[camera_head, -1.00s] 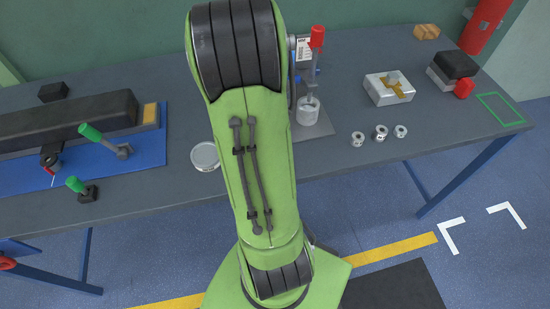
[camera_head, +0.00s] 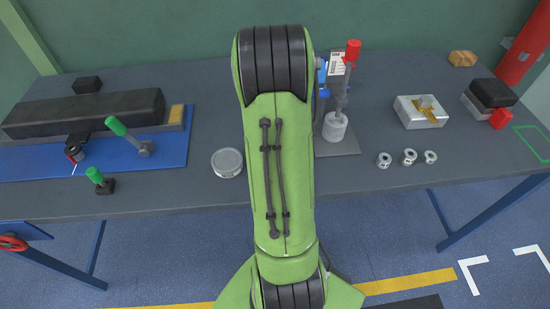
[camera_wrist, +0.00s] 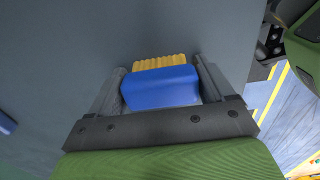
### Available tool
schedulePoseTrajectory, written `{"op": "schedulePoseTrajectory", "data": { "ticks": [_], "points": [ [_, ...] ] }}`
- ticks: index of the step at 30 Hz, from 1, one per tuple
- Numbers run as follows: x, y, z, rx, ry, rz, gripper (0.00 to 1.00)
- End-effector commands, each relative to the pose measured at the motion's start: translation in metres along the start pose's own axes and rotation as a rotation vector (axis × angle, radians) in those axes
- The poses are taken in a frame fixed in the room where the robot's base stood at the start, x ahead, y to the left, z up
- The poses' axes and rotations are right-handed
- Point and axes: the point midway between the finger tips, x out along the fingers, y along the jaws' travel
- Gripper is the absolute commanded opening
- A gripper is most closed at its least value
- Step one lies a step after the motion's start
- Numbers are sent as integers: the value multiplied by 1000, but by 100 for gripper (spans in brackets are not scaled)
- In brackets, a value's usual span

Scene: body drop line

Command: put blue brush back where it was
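The blue brush (camera_wrist: 160,88) shows in the wrist view, a blue block with a row of yellow bristles on its far side. It sits between the two fingers of my gripper (camera_wrist: 160,80), which appear to press on its two ends. Grey table surface lies behind it; I cannot tell how high above it the brush is. In the head view my own green arm covers the middle, and the gripper and brush are hidden behind it.
The grey table (camera_head: 205,110) carries a blue mat (camera_head: 165,160) with a black block and green-handled clamps at left. A round tin (camera_head: 227,162) stands left of my arm. At right are a red-handled press (camera_head: 336,125), several metal rings (camera_head: 409,157), a metal box (camera_head: 420,112) and a green outline (camera_head: 533,140).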

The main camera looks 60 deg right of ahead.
Motion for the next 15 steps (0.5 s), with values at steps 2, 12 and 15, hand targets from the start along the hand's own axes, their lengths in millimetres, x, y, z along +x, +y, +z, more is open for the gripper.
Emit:
{"op": "schedulePoseTrajectory", "data": {
  "ticks": [2,12,15],
  "points": [
    [0,0,0,0,0,-2,95],
    [0,0,0,0,0,-2,100],
    [-4,0,0,0,0,-2,100]
  ]
}}
